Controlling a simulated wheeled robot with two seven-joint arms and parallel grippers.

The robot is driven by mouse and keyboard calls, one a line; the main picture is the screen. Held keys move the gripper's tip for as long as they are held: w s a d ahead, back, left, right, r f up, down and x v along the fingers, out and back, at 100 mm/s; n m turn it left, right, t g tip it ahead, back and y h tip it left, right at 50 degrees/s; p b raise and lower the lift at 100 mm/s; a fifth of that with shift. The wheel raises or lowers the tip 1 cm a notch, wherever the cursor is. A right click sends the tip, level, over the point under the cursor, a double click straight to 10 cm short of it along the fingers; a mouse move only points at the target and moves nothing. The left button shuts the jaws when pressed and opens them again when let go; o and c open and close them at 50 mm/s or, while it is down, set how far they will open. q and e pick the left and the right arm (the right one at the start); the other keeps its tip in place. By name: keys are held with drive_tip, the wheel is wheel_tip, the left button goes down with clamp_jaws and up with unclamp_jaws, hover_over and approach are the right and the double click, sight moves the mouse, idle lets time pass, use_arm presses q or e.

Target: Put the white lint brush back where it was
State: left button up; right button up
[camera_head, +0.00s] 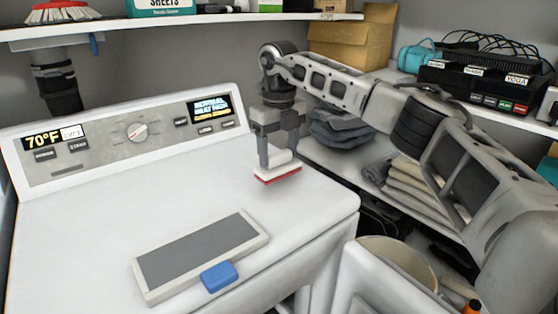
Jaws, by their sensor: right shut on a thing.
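The white lint brush (277,171) has a pale body with a red underside. My right gripper (279,152) is shut on it from above, fingers pointing down. The brush is level and low over the right part of the white appliance top (310,207); I cannot tell whether it touches the surface. My left gripper is not in view.
A flat grey panel with a pale frame (160,282) lies on the appliance top, with a blue block (219,276) at its front edge. The control panel (100,147) rises behind. A shelf (200,20) hangs above. Folded cloths (410,190) and a bin (400,262) are right.

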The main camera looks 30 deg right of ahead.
sight(279, 152)
drive_tip(key=shift+w+d+f, duration=0.15)
drive_tip(key=shift+d+f, duration=0.05)
drive_tip(key=shift+f, duration=0.15)
drive_tip(key=shift+f+p, duration=0.35)
drive_tip(key=shift+f, duration=1.1)
drive_tip(key=shift+f, duration=0.1)
drive_tip(key=o, duration=1.1)
drive_tip(key=shift+o, duration=0.2)
wheel_tip(279, 152, up, 12)
drive_tip(key=shift+r, duration=0.1)
